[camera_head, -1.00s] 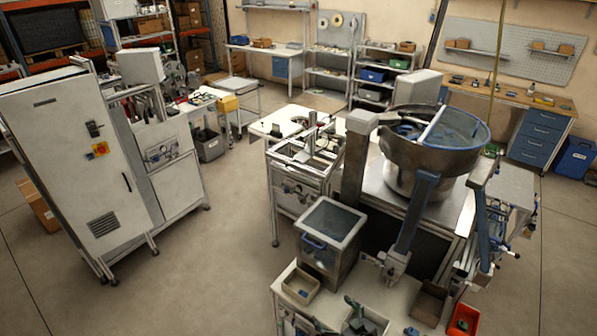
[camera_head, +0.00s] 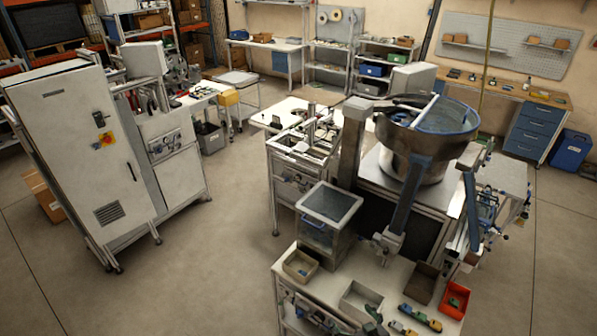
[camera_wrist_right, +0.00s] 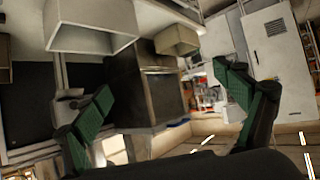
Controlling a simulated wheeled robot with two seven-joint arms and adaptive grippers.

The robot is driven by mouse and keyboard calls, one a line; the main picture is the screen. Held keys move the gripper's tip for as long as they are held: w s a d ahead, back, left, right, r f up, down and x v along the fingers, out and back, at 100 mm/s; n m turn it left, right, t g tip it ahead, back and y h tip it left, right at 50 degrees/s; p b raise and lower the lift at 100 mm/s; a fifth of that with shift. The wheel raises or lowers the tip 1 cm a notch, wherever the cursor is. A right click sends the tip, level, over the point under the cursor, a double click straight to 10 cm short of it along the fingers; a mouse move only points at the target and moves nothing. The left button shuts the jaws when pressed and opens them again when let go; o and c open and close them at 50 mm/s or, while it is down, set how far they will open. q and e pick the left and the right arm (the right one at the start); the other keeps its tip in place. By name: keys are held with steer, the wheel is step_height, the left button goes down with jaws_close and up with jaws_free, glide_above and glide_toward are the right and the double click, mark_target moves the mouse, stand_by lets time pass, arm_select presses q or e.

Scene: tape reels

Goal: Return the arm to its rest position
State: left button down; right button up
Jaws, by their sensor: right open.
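My right gripper (camera_head: 374,320) shows only as dark green fingertips at the bottom edge of the head view, close to the front of the white bench (camera_head: 325,290). In the right wrist view my right gripper (camera_wrist_right: 165,108) has its two green-padded fingers spread wide, with nothing between them. The rest of the right arm is below the head view's frame. My left gripper is not in view.
The bench holds a beige bin (camera_head: 300,265), a pale bin (camera_head: 361,300), a brown bin (camera_head: 421,284), a red bin (camera_head: 454,300) and small green and yellow parts (camera_head: 420,317). A grey lidded box (camera_head: 328,215) and a bowl feeder (camera_head: 425,140) stand behind.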

steer(key=s+d+f+m+g+h, duration=0.1)
steer(key=s+d+g+h, duration=0.15)
steer(key=s+d, duration=0.5)
steer(key=s+d+f+m+g+h, duration=0.1)
steer(key=s+d+f+m+g, duration=0.3)
steer(key=s, duration=0.6)
steer(key=s+d+r+n+g+h, duration=0.1)
steer(key=s+d, duration=0.6)
steer(key=s, duration=0.2)
step_height(320, 180, down, 41)
steer(key=s+a+g+b, duration=0.1)
steer(key=a+b, duration=0.1)
steer(key=b, duration=1.1)
arm_select(q)
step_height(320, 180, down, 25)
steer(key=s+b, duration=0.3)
steer(key=b, duration=0.8)
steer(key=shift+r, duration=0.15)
arm_select(e)
steer(key=s+f, duration=0.6)
steer(key=f, duration=0.4)
steer(key=s+f+n+g, duration=0.1)
steer(key=s+f, duration=0.6)
steer(key=f, duration=0.3)
steer(key=s+f, duration=0.6)
steer(key=f, duration=0.4)
steer(key=shift+s+f+g, duration=0.2)
steer(key=shift+g, duration=0.15)
steer(key=shift+y, duration=0.25)
